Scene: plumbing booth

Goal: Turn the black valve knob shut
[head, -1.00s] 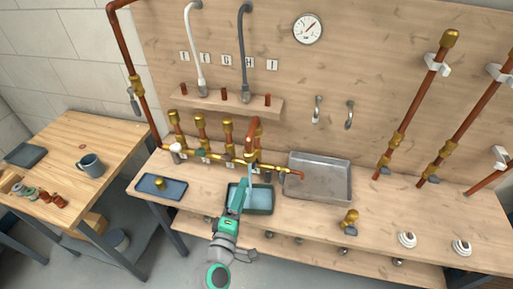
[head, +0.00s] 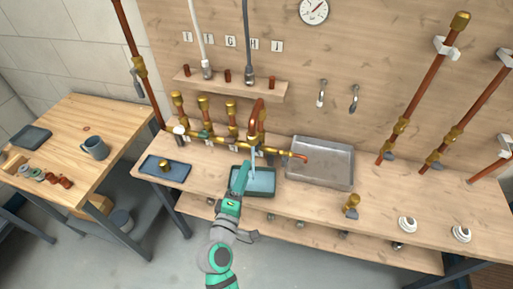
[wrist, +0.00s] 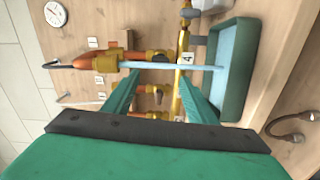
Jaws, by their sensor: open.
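My gripper (wrist: 160,97) is open and empty in the wrist view, its two green fingers pointing at the brass manifold (wrist: 182,75). In the head view my gripper (head: 247,165) is above the blue-green tray (head: 272,187), in front of the manifold (head: 225,143). A small dark part (wrist: 190,12) near the manifold's upper end in the wrist view may be the black valve knob; I cannot tell for sure. A label reading 4 (wrist: 185,58) is beside the manifold. A pale blue water stream (wrist: 165,67) runs from a copper spout (wrist: 80,63) into the tray (wrist: 240,70).
A metal basin (head: 322,165) is right of the tray. A blue mat (head: 176,175) with a brass fitting lies to the left. A white knob (head: 179,130) and a green knob (head: 204,134) are on the manifold's left. A brass fitting (head: 351,203) stands on the bench's right.

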